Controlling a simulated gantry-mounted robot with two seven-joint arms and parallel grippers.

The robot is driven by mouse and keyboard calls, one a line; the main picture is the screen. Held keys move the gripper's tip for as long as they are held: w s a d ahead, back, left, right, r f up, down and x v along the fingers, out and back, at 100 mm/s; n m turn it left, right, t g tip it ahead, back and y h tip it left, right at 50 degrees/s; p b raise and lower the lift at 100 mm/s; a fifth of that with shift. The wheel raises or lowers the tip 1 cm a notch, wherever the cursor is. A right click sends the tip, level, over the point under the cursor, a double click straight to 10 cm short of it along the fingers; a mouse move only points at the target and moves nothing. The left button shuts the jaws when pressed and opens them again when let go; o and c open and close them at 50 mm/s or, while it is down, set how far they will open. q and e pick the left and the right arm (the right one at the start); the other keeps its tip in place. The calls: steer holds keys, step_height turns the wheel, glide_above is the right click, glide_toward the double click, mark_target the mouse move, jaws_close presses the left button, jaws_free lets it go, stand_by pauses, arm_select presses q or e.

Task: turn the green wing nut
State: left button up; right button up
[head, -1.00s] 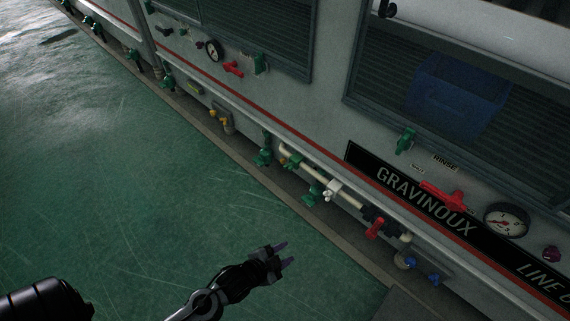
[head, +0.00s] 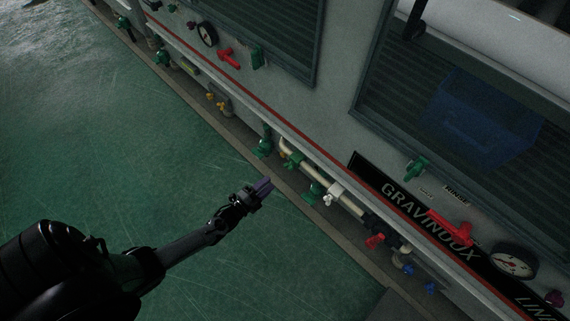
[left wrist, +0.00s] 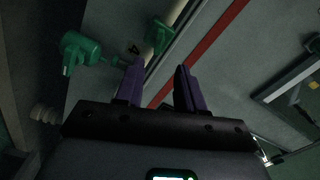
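Several green fittings show, and I cannot tell which one is the wing nut meant. In the head view, one green fitting (head: 262,149) sits low on the machine's front. A second green fitting (head: 312,192) is further right, below the cream pipe. The left wrist view shows a green fitting with a rounded body (left wrist: 82,49) left of the fingers and a green handle (left wrist: 159,37) by the pale pipe beyond the fingertips. My left gripper (head: 264,186) is over the floor's edge near these fittings, apart from them. Its purple fingers (left wrist: 158,76) are open and empty. My right gripper is out of view.
A cream pipe (head: 320,180) runs along the machine's lower front, with a white fitting (head: 333,192) and a red handle (head: 375,240). More green handles (head: 415,167), a red handle (head: 450,227) and gauges sit higher on the panel. The green floor (head: 130,160) is open at left.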

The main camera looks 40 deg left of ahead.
mark_target(287, 168)
arm_select(q)
steer(key=w+d+b, duration=0.1)
steer(key=w+b, duration=0.3)
steer(key=w, duration=0.5)
steer(key=shift+w+b, duration=0.35)
steer(key=shift+w, duration=0.05)
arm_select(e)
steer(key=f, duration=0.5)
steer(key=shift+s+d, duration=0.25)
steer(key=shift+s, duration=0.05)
arm_select(q)
steer(key=shift+w+a, duration=0.1)
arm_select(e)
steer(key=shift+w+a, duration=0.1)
arm_select(q)
steer(key=shift+c, duration=0.4)
jaws_close()
